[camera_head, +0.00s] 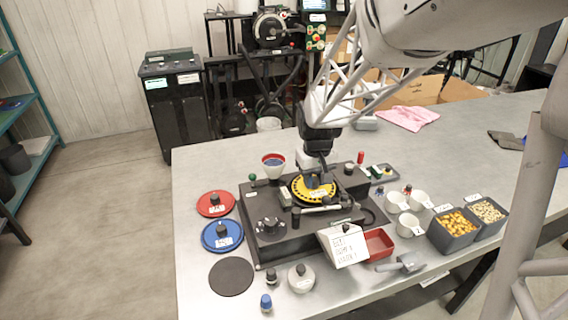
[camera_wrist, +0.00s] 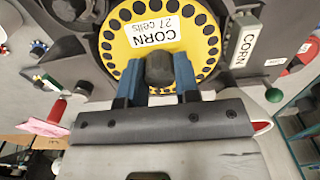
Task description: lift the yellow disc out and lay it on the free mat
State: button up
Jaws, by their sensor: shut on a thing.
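The yellow disc (camera_wrist: 139,45), labelled CORN 27 cells and ringed with dark holes, sits on the dark seed meter base (camera_head: 298,240). It also shows in the head view (camera_head: 301,191). My gripper (camera_wrist: 160,72) points down over the disc, its two blue fingers shut on the dark knob (camera_wrist: 159,68) at the disc's middle. In the head view my wrist hides part of the disc. I cannot tell whether the disc is raised from its seat. The free mat is the bare dark round mat (camera_head: 231,276) at the front left of the table.
A red disc (camera_head: 216,204) and a blue disc (camera_head: 222,236) lie behind the bare mat. A lidded jar (camera_head: 301,278) and small bottles stand to its right. A red tray (camera_head: 378,243), white cups and bins of seed (camera_head: 453,229) stand at the right.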

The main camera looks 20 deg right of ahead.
aim_at(315, 179)
jog(key=shift+r, duration=0.7)
dwell(0.3)
jog(key=shift+r, duration=1.5)
